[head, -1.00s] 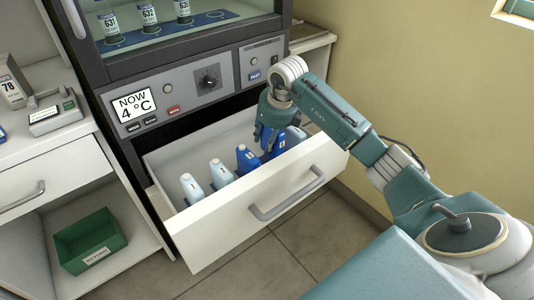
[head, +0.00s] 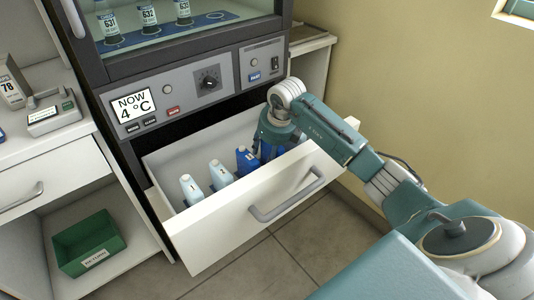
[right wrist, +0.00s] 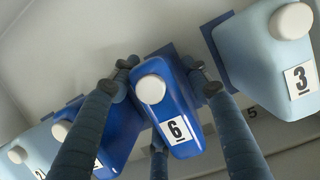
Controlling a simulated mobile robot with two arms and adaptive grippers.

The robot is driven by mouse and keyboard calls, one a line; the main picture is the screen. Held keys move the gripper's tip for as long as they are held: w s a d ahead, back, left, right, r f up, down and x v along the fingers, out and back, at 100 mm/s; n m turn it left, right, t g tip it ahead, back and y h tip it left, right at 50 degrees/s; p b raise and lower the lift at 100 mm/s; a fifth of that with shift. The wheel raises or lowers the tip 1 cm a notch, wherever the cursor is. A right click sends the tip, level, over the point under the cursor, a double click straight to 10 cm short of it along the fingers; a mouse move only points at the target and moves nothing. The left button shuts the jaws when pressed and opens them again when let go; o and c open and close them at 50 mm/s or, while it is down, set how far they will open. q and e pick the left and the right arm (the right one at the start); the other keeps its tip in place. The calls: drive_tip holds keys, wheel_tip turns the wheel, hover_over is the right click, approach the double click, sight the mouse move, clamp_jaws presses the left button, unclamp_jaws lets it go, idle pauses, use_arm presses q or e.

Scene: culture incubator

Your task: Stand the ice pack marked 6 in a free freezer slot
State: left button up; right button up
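The ice pack marked 6 (right wrist: 176,115) is dark blue with a white cap. In the right wrist view it stands between the fingers of my right gripper (right wrist: 165,85), whose pads appear to press on both its sides. In the head view my right gripper (head: 272,150) is down inside the open freezer drawer (head: 222,232), largely covering this pack. Another dark blue pack (right wrist: 118,130) stands beside it, its number partly hidden by a finger. A light blue pack marked 3 (right wrist: 275,60) stands on the other side. My left gripper is not in view.
Two light blue packs (head: 190,188) (head: 220,174) stand at the drawer's left. The drawer front with its handle (head: 288,200) is close to my right arm. The incubator (head: 200,85) rises behind. A green bin (head: 88,245) sits on a low shelf at left.

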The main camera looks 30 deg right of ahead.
idle(0.3)
drive_tip(key=shift+r, duration=0.35)
use_arm(q)
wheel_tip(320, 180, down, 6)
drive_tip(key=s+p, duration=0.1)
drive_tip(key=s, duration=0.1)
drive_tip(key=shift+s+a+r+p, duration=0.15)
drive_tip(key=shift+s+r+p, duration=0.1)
drive_tip(key=shift+p, duration=0.1)
use_arm(e)
drive_tip(key=v, duration=1.1)
drive_tip(key=shift+s+r, duration=0.2)
drive_tip(key=shift+r, duration=0.1)
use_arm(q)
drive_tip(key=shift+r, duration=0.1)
